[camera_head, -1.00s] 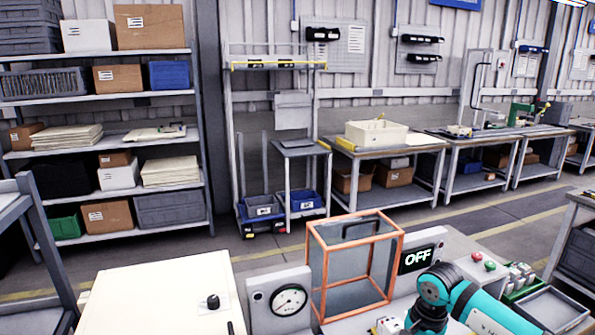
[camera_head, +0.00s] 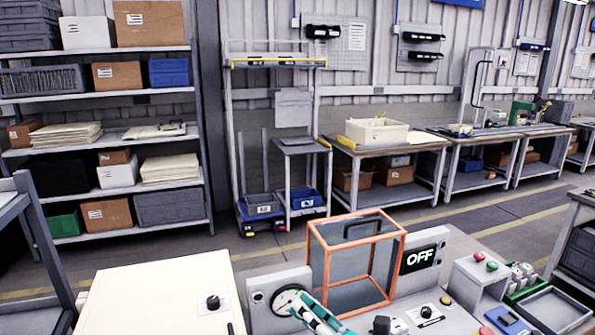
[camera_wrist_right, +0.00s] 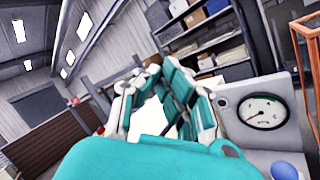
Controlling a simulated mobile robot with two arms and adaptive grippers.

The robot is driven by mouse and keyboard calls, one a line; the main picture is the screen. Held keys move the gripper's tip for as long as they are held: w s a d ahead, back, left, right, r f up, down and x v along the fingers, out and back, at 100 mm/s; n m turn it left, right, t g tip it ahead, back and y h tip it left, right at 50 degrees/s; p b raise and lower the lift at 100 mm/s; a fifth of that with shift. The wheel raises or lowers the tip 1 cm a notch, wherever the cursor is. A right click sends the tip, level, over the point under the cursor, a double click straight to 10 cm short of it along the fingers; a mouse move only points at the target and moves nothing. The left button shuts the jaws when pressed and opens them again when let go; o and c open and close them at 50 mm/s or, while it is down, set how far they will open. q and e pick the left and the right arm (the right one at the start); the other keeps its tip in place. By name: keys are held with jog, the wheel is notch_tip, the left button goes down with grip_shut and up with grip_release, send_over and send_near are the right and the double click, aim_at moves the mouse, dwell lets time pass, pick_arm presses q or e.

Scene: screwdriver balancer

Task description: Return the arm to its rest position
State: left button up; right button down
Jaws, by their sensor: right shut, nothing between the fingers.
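My right gripper (camera_head: 308,308), teal and white, shows at the bottom of the head view, in front of the pressure gauge (camera_head: 287,302). In the right wrist view my right gripper (camera_wrist_right: 158,68) has its fingers drawn together, with nothing held between them. The gauge also shows in that view (camera_wrist_right: 264,112), to the right of the fingers and apart from them in the picture. Only part of the gripper shows in the head view, and the rest of that arm is out of frame. My left gripper is in neither view.
An orange-framed clear box (camera_head: 352,262) stands beside the gauge, left of a display reading OFF (camera_head: 419,257). A white panel with a black knob (camera_head: 160,295) lies to the left. Shelving (camera_head: 105,145) is behind.

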jog(key=s+d+f+m+h, duration=0.1)
jog(key=d+f+m+h, duration=0.4)
jog(key=m, duration=0.4)
jog(key=s+d+f+m+t+h, duration=0.1)
jog(key=d+f+m+h, duration=0.2)
jog(key=d+m+h, duration=0.4)
jog(key=s+d+f+m+h, duration=0.1)
jog(key=d+f+m+h, duration=0.35)
jog(key=m, duration=0.55)
jog(key=s+d+f+m+g, duration=0.1)
jog(key=s+f+m+g, duration=0.45)
jog(key=s, duration=0.65)
jog(key=s+d+f+m+g, duration=0.2)
jog(key=s+f+m+g, duration=0.35)
jog(key=s, duration=0.65)
notch_tip(320, 180, down, 28)
jog(key=n+g+b, duration=0.2)
jog(key=s+d+f+b, duration=0.1)
jog(key=s+d+f, duration=0.1)
jog(key=s+f, duration=1.4)
notch_tip(320, 180, down, 3)
jog(key=shift+s+d+f+n+g, duration=0.1)
jog(key=shift+s+d+n+g, duration=0.05)
jog(key=shift+d+n+g, duration=0.2)
